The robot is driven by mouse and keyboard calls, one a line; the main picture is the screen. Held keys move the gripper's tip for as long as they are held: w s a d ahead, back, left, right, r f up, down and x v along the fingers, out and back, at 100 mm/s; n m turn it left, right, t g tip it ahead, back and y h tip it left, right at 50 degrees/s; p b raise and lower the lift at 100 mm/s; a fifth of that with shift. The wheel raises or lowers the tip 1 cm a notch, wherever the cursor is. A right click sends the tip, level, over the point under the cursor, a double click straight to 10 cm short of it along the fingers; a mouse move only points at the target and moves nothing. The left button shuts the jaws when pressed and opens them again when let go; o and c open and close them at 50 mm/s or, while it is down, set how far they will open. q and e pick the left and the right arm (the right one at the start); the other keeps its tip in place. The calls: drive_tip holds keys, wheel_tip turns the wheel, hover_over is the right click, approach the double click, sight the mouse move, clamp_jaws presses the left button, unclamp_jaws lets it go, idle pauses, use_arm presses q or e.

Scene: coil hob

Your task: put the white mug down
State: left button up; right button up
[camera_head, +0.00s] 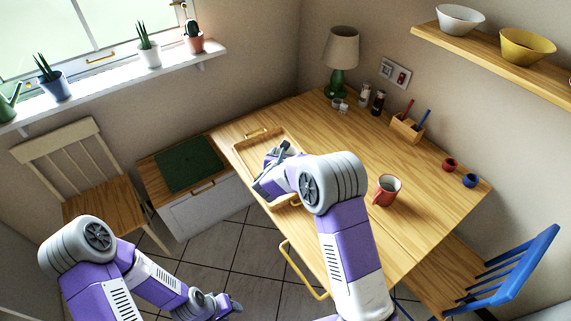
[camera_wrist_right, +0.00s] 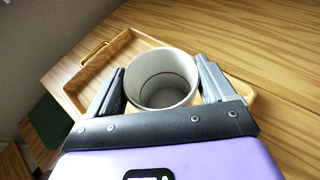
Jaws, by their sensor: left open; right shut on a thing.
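The white mug (camera_wrist_right: 161,82) is upright between the two fingers of my right gripper (camera_wrist_right: 160,70) in the right wrist view. The gripper is shut on it, and I look down into its empty inside, which has a thin reddish line. The mug is over the wooden tray (camera_wrist_right: 92,75); whether its base touches the tray is hidden. My left gripper (camera_head: 232,305) is open and empty, low over the floor, away from the table.
A red mug (camera_head: 387,190) stands on the table (camera_head: 330,133) right of my right arm. A lamp (camera_head: 340,60), shakers (camera_head: 371,98) and a wooden holder (camera_head: 407,127) stand at the back. Two small cups sit near the right edge. The table's middle is clear.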

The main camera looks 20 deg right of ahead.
drive_tip(key=shift+f+b, duration=0.4)
drive_tip(key=shift+f, duration=1.3)
drive_tip(key=shift+f, duration=0.1)
drive_tip(key=o, duration=1.8)
drive_tip(key=shift+r, duration=0.2)
drive_tip(key=p+v, duration=0.1)
drive_tip(key=v, duration=1.1)
drive_tip(key=shift+p, duration=0.35)
